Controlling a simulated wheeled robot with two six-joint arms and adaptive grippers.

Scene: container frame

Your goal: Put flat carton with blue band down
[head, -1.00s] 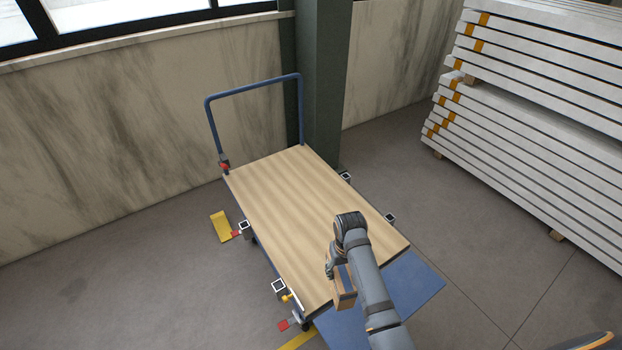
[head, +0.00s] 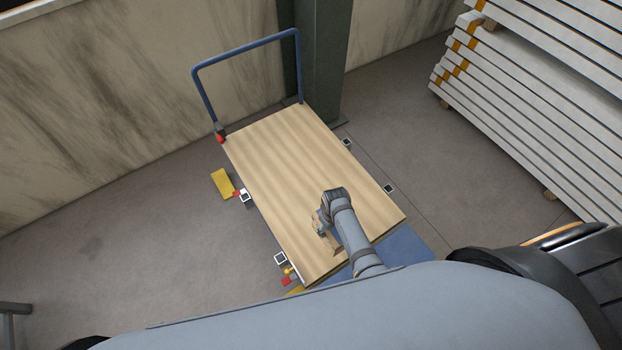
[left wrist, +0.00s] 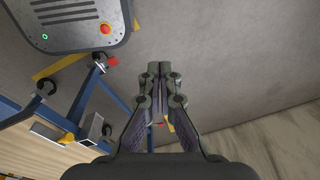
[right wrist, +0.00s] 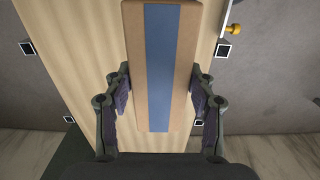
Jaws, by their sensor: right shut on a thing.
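The flat carton with the blue band (right wrist: 158,66) is brown with a blue stripe along its middle. It lies between the fingers of my right gripper (right wrist: 160,82), which is shut on its two sides. In the head view the carton (head: 331,243) is a small brown piece under my right gripper (head: 320,224), over the near part of the cart's wooden deck (head: 310,165). I cannot tell whether it touches the deck. My left gripper (left wrist: 159,72) is shut and empty in the left wrist view, away from the carton, above the floor.
The cart has a blue handle (head: 245,55) at its far end, beside a dark green post (head: 318,60). Stacked white slabs (head: 530,90) stand at the right. Most of the deck is bare.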

